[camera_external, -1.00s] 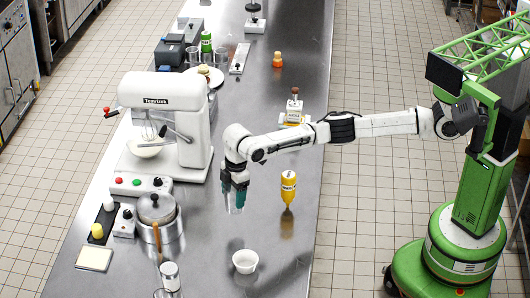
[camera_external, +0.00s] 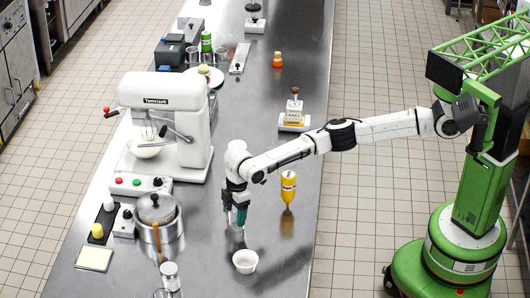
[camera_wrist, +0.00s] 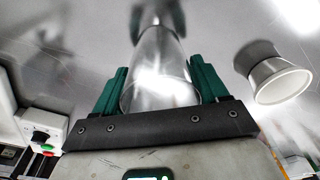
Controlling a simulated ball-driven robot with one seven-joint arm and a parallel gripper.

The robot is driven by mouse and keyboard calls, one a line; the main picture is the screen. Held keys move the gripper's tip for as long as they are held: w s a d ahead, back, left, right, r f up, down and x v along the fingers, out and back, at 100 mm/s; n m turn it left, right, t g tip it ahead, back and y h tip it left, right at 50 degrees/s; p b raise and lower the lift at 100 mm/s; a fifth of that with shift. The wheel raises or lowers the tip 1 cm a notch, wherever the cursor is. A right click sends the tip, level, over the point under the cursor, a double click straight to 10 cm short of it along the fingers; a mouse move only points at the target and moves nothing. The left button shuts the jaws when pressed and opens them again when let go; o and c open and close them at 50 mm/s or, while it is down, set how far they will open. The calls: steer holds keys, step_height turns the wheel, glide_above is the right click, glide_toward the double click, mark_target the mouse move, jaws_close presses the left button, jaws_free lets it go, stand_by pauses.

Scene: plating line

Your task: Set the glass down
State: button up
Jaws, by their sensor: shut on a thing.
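A clear glass (camera_wrist: 160,62) stands between the teal fingers of my gripper (camera_wrist: 157,95) in the wrist view. My gripper is shut on it. In the external view my gripper (camera_external: 236,214) points down low over the steel counter (camera_external: 185,262). The glass is mostly hidden by the fingers there, and I cannot tell whether its base touches the counter.
A white bowl (camera_external: 245,261) stands just in front of my gripper; it also shows at the right in the wrist view (camera_wrist: 280,80). A yellow bottle (camera_external: 288,188) stands to the right. A mixer (camera_external: 165,120) and a lidded pot (camera_external: 157,210) stand to the left.

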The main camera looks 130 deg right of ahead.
steer(key=o, duration=1.2)
steer(key=r, duration=0.4)
steer(key=s+r, duration=0.1)
steer(key=r, duration=0.7)
steer(key=shift+s+r+b, duration=0.1)
steer(key=shift+s+b, duration=0.1)
steer(key=shift+b, duration=0.1)
